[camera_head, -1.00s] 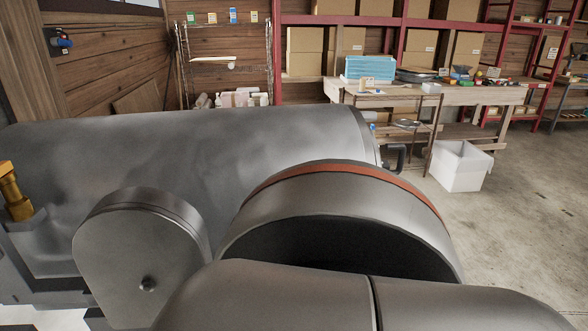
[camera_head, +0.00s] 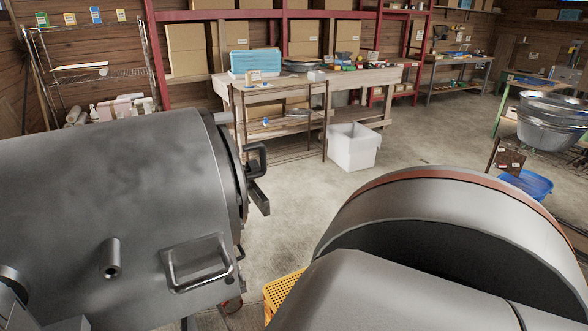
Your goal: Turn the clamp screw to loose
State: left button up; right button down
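A large grey metal drum (camera_head: 110,190) lies on its side at the left. At its right end is a lid edge with a dark bent handle (camera_head: 256,160) and a dark bar (camera_head: 260,198) just below it. A framed metal handle (camera_head: 198,265) and a short stub pipe (camera_head: 110,258) are on the drum's near side. I cannot tell which part, if any, is the clamp screw. Neither of my grippers is in view; my grey arm, with an orange band, fills the lower right and hides what is behind it.
A wooden workbench (camera_head: 310,82) stands behind, with a white bin (camera_head: 352,147) in front. A wire rack (camera_head: 90,62) is at back left. A yellow crate (camera_head: 283,289) is partly hidden below. Metal tubs (camera_head: 548,120) and a blue basin (camera_head: 526,184) are right. The middle floor is clear.

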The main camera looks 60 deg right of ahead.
aim_at(251, 167)
jog(key=k+l+z, duration=0.1)
jog(key=l+z, duration=0.15)
jog(key=l, duration=0.15)
jog(key=k+l+z, duration=0.1)
jog(key=l+z, duration=0.2)
jog(key=k+l, duration=0.1)
jog(key=l, duration=0.95)
jog(key=l+z, duration=0.25)
jog(key=l, duration=0.15)
